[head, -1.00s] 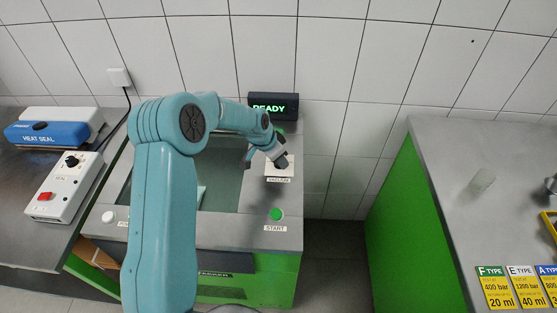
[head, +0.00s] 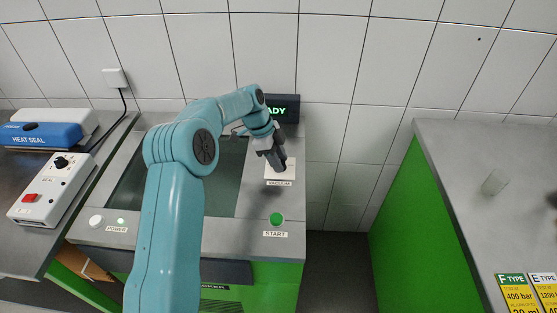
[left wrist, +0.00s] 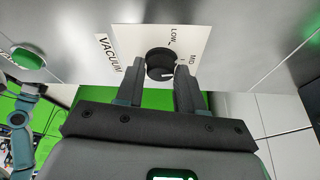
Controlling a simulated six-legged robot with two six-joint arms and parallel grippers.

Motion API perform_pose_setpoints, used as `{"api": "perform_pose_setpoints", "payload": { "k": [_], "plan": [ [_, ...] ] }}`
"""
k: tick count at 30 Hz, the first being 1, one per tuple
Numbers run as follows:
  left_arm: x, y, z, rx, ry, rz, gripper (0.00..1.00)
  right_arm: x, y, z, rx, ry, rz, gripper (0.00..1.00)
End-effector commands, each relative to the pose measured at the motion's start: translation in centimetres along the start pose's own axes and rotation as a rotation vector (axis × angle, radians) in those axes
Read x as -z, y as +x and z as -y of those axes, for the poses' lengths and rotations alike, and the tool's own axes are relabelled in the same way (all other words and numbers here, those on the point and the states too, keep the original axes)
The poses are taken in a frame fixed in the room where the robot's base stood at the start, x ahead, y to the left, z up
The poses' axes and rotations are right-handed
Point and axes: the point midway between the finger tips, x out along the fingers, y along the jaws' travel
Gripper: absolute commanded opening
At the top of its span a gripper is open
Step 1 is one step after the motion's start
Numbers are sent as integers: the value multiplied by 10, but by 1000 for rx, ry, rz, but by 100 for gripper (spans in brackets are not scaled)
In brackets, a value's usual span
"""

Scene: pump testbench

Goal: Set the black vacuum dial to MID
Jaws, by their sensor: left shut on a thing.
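The black vacuum dial (left wrist: 159,62) sits on a white plate (left wrist: 130,42) marked LOW and MID, with a VACUUM label beside it. A short white mark shows on the dial's lower right in the left wrist view; I cannot tell exactly which setting it points at. My left gripper (left wrist: 160,78) is shut on the dial, one finger on each side. In the head view my left gripper (head: 281,164) reaches down onto the white plate (head: 289,173) and hides the dial. My right gripper is not in view.
The green START button (head: 276,219) is in front of the plate. A dark display (head: 286,107) stands behind it, partly covered by my arm. The white POWER knob (head: 96,221) is at the front left. A grey counter (head: 470,190) stands to the right across a gap.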

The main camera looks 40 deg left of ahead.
Motion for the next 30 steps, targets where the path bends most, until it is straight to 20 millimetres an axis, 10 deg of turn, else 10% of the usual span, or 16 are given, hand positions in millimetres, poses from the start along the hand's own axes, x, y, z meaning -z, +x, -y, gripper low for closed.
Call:
{"api": "perform_pose_setpoints", "payload": {
  "k": [30],
  "plan": [
    [-1, -1, 2, -87, 217, 4, 7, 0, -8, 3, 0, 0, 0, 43]
  ]
}}
